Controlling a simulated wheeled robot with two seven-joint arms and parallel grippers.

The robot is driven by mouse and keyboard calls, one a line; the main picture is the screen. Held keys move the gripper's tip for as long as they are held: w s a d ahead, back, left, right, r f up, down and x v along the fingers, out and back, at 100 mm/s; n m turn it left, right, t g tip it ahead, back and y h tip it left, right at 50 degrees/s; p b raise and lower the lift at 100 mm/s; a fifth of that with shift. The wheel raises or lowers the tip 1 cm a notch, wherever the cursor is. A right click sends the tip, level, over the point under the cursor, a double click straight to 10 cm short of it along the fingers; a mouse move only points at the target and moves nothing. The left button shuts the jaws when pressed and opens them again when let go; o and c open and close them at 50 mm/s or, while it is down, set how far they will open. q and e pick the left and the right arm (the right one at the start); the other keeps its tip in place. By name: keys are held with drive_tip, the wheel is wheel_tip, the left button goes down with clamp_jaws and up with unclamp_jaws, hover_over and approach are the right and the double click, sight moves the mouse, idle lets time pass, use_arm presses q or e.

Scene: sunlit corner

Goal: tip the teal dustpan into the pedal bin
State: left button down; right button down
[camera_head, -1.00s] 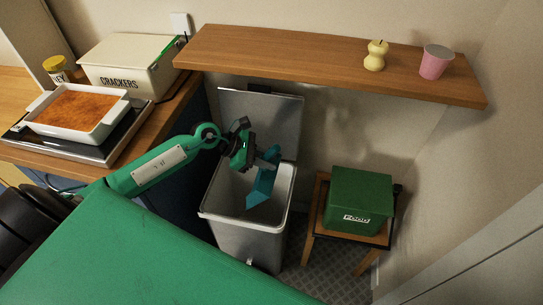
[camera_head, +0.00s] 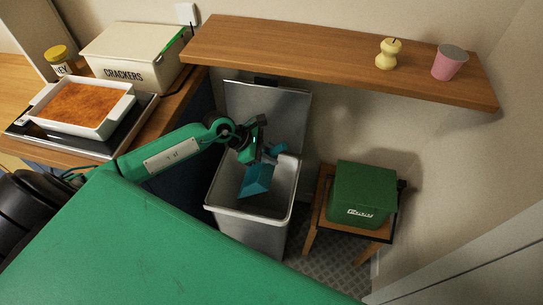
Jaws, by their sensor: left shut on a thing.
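The pedal bin (camera_head: 250,229) is a grey metal box with its lid (camera_head: 268,115) raised against the wall. The teal dustpan (camera_head: 257,181) hangs over the bin's open mouth, its pan tilted downward. My left gripper (camera_head: 267,152) is shut on the dustpan near its handle, above the back part of the mouth. Whether anything lies in the pan or in the bin cannot be told. My right gripper is not in view.
A wooden shelf (camera_head: 330,62) runs above the bin and bears a yellow pear-shaped thing (camera_head: 388,55) and a pink cup (camera_head: 449,63). A green box (camera_head: 362,193) stands on a stool right of the bin. A counter at left holds a crackers box (camera_head: 131,57) and a baking dish (camera_head: 82,108).

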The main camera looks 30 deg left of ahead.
sight(274, 149)
use_arm(q)
drive_tip(key=shift+w+r+g+y+p, duration=0.3)
drive_tip(key=shift+w+r+y+p, duration=0.4)
drive_tip(key=shift+p, duration=0.5)
drive_tip(key=shift+s+d+r+y+p, duration=0.3)
drive_tip(key=shift+r+p, duration=0.2)
drive_tip(key=shift+p, duration=0.15)
drive_tip(key=shift+s+d+r+y+p, duration=0.2)
drive_tip(key=shift+s+d+r+p, duration=0.05)
drive_tip(key=shift+r+p, duration=0.3)
wheel_tip(274, 149, up, 4)
drive_tip(key=y+p, duration=0.2)
drive_tip(key=p, duration=0.1)
drive_tip(key=g+y+p, duration=0.1)
drive_tip(key=y+p, duration=0.2)
drive_tip(key=shift+a+r+m+p, duration=0.1)
drive_tip(key=shift+r+m+p, duration=0.1)
drive_tip(key=shift+m+p, duration=0.2)
drive_tip(key=shift+s+r+g+y+p, duration=0.1)
drive_tip(key=shift+r+g+y+p, duration=0.2)
drive_tip(key=shift+y, duration=0.3)
drive_tip(key=shift+a+f, duration=0.15)
drive_tip(key=shift+f, duration=0.05)
drive_tip(key=shift+s, duration=0.1)
